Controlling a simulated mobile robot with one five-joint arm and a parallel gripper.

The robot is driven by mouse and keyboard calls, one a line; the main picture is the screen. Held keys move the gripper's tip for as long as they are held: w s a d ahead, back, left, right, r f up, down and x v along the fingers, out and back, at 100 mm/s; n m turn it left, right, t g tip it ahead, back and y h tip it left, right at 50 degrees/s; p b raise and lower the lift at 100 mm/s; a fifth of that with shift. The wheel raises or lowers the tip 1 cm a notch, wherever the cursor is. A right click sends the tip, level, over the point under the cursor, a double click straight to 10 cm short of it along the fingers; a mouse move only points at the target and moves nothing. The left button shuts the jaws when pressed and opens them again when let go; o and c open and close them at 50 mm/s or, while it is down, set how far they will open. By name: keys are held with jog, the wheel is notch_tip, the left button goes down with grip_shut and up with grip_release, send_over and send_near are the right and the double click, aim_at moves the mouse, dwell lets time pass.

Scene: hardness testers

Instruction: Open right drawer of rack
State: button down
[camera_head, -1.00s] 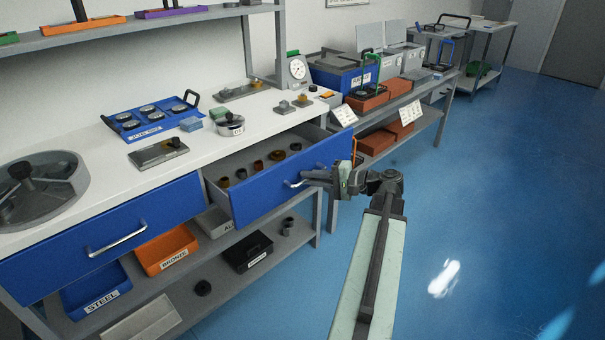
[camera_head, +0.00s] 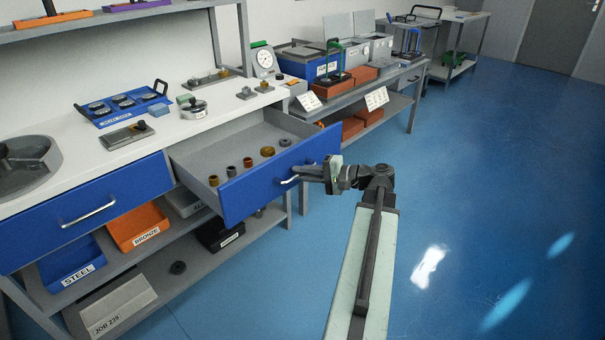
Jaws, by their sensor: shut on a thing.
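The rack's right drawer (camera_head: 282,184) has a blue front and a grey inside, and it stands well out from the white-topped rack. Several small brown, grey and gold ring-like parts (camera_head: 248,162) stand in it. My gripper (camera_head: 297,175) is shut on the silver handle (camera_head: 288,180) at the middle of the drawer front; its fingers hide part of the handle. My arm reaches up to it from the lower right. The left drawer (camera_head: 88,212) of the rack is shut, with its handle bare.
Bins marked steel (camera_head: 72,262) and bronze (camera_head: 137,228) sit on the shelf below. A second bench (camera_head: 352,97) with boxes stands behind the drawer to the right. The blue floor (camera_head: 470,210) to the right is clear.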

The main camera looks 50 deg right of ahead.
jog(key=c, duration=1.7)
grip_release()
jog(key=shift+a, duration=0.1)
jog(key=p+v, duration=0.1)
jog(key=v, duration=0.7)
jog(key=shift+w, duration=0.1)
